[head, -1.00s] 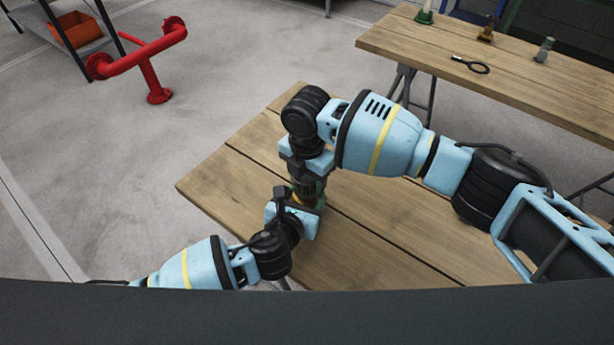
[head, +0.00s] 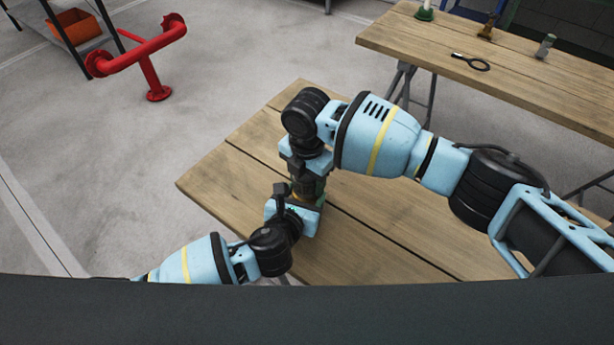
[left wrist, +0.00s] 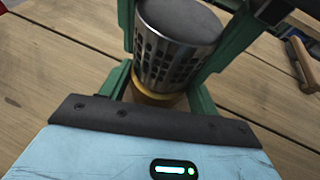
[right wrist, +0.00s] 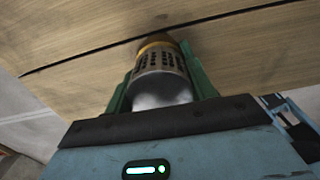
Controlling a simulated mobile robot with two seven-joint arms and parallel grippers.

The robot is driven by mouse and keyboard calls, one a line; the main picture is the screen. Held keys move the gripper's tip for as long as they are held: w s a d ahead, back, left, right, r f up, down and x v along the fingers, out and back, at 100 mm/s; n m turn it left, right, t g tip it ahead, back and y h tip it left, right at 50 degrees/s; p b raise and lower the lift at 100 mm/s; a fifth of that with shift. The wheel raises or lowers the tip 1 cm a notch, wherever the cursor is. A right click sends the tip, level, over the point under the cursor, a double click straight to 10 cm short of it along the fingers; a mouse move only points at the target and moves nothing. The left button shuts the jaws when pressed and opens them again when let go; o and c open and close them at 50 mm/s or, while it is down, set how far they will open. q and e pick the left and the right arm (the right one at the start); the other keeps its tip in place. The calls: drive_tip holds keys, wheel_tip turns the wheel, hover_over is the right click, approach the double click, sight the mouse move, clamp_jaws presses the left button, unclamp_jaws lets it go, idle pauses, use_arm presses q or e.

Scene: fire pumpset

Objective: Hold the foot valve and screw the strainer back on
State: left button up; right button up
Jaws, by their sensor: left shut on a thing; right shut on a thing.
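The strainer (left wrist: 172,50) is a perforated metal cylinder with a dark, flat top in the left wrist view. It also shows in the right wrist view (right wrist: 160,78), between green fingers. The foot valve's brass collar (left wrist: 155,97) sits directly below the strainer; it also shows in the right wrist view (right wrist: 158,46). Whether the threads are engaged cannot be told. My right gripper (right wrist: 160,85) is shut on the strainer from above. My left gripper (left wrist: 158,92) is shut on the foot valve below it. Most of the valve body is hidden. In the head view, the grippers nearly meet over the table.
The wooden table (head: 240,165) is mostly bare around the grippers. A wooden-handled tool (left wrist: 303,62) lies to the right in the left wrist view. A second table (head: 520,85) at the back right holds a ring-shaped tool (head: 472,62) and small fittings. Red pipework (head: 150,55) stands back left.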

drive_tip(key=shift+s+d+f, duration=0.1)
drive_tip(key=shift+s+f, duration=0.05)
drive_tip(key=shift+f, duration=0.4)
drive_tip(key=shift+r, duration=0.1)
drive_tip(key=shift+s+r, duration=0.1)
drive_tip(key=shift+r, duration=0.3)
drive_tip(key=shift+w+r, duration=0.2)
drive_tip(key=shift+r, duration=0.3)
idle(0.7)
drive_tip(key=shift+f, duration=0.5)
idle(0.4)
